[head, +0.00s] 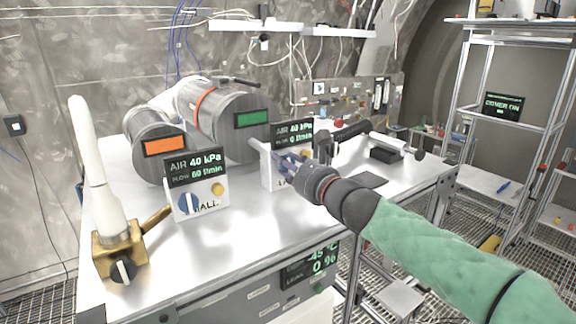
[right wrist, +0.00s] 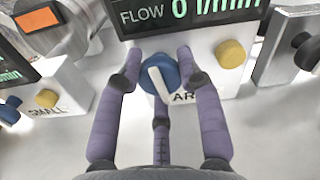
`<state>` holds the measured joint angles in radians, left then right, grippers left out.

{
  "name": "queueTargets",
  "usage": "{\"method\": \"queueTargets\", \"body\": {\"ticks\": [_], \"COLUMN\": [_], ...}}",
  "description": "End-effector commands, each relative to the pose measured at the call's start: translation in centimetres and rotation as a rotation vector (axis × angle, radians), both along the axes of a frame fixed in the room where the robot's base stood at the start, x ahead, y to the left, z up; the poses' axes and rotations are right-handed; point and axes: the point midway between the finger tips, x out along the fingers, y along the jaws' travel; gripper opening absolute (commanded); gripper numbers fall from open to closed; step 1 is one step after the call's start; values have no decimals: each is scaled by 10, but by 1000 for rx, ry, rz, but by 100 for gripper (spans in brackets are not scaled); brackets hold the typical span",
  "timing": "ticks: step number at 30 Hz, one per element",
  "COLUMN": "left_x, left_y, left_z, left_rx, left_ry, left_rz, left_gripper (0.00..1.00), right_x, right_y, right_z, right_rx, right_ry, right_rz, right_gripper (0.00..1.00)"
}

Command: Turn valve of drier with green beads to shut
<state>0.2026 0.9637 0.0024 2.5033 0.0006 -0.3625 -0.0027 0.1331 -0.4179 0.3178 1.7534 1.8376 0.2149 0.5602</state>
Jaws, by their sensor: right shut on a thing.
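The larger metal drier (head: 222,108) stands at the back with a green window (head: 252,118); the smaller drier (head: 150,125) beside it has an orange window (head: 165,145). In front of the green-window drier is a white valve box (head: 268,165), its display reading AIR 40 kPa and flow 0 l/min. My right gripper (head: 290,163) is at this box. In the right wrist view, its purple fingers (right wrist: 160,72) are shut around the blue valve knob (right wrist: 157,90). The knob's white pointer slants down to the right. My left gripper is out of view.
The smaller drier's valve box (head: 198,200) has a blue knob (head: 188,204) and a flow reading of 60 l/min. A brass block with a white horn (head: 92,175) stands at the left front. A dark handled tool (head: 352,131) lies behind my gripper. Shelves stand at right.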

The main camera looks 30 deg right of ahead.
Motion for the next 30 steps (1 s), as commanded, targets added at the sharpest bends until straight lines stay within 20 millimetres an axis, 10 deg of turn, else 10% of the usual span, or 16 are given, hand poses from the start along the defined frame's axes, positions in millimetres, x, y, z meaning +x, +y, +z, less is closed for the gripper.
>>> {"method": "queueTargets", "body": {"ticks": [16, 17, 19, 30], "left_x": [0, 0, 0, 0], "left_y": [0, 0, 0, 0], "left_z": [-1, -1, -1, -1], "left_rx": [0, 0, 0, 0], "left_ry": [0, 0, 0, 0], "left_rz": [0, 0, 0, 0], "left_gripper": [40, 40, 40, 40], "right_x": [1, 1, 1, 0], "right_y": [1, 1, 1, 0], "right_z": [-5, -5, -5, -2], "right_rx": [139, 139, 138, 129], "right_ry": [20, 20, 19, 13], "right_rz": [0, 0, 0, 0], "right_gripper": [4, 43, 61, 61]}}
